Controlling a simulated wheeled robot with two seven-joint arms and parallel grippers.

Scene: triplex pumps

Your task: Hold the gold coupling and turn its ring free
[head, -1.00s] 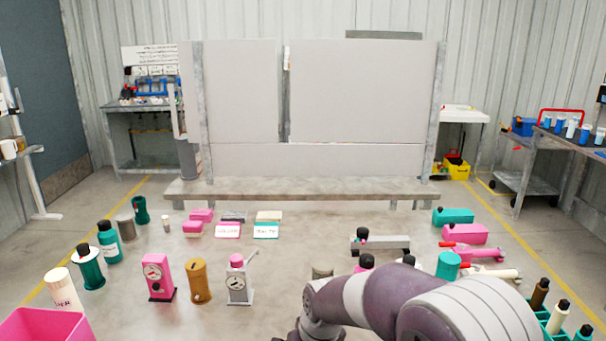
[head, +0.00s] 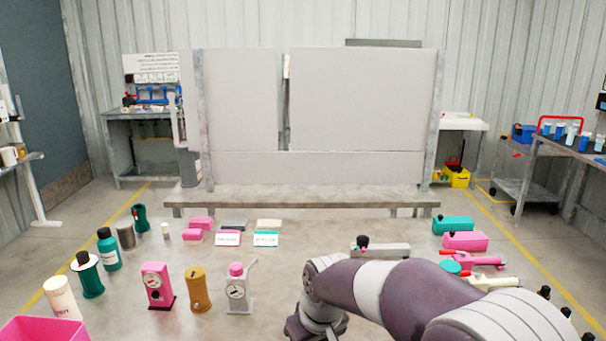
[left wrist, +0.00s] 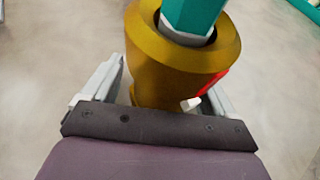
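In the left wrist view the gold coupling (left wrist: 165,75) stands in front of my left gripper (left wrist: 162,98). It has a wide round gold ring on top, with a teal six-sided piece (left wrist: 190,18) standing in its opening. A red part (left wrist: 212,83) with a white tip sticks out on its right side. The left gripper's fingers are spread on either side of the coupling's body, and a thin strip of floor shows by the left finger. The left gripper is not in the head view.
A gold canister (head: 198,288) stands between a pink gauge unit (head: 157,285) and a grey one (head: 238,288) on the table. Teal and pink blocks (head: 465,241) lie at the right. A pink bin (head: 42,330) is at front left.

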